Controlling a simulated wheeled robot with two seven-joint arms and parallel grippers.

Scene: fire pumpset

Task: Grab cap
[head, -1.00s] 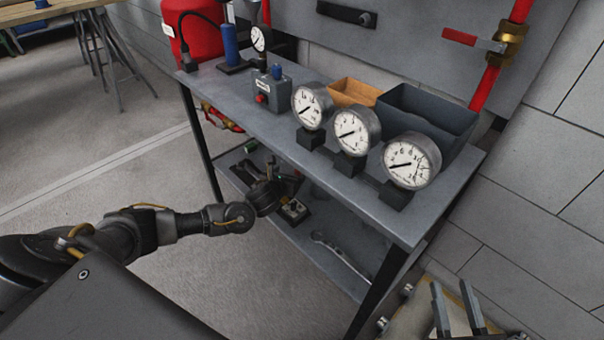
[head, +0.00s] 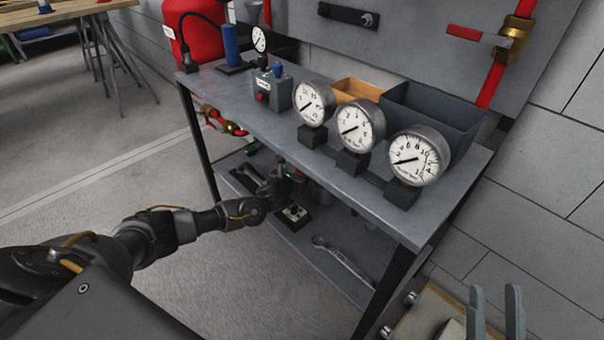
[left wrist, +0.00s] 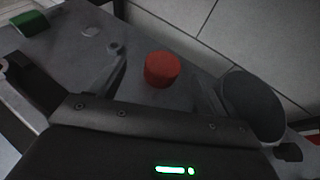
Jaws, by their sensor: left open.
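A round red cap (left wrist: 161,69) stands on the grey lower shelf in the left wrist view. It lies ahead of my left gripper, between the lines of its two spread fingers, and I see no contact. In the head view my left gripper (head: 287,180) reaches in under the tabletop, over the lower shelf; it is open. The cap is not clear in the head view, where the gripper and the table edge cover that area. My right gripper (head: 496,314) is at the bottom right, with its two grey fingers apart and nothing between them.
The grey table (head: 230,105) above carries several gauges, such as one white dial (head: 417,158). A wrench (head: 343,262) lies on the lower shelf. In the left wrist view, a green block (left wrist: 32,23) is at upper left and a dark cylinder (left wrist: 254,104) stands right of the cap.

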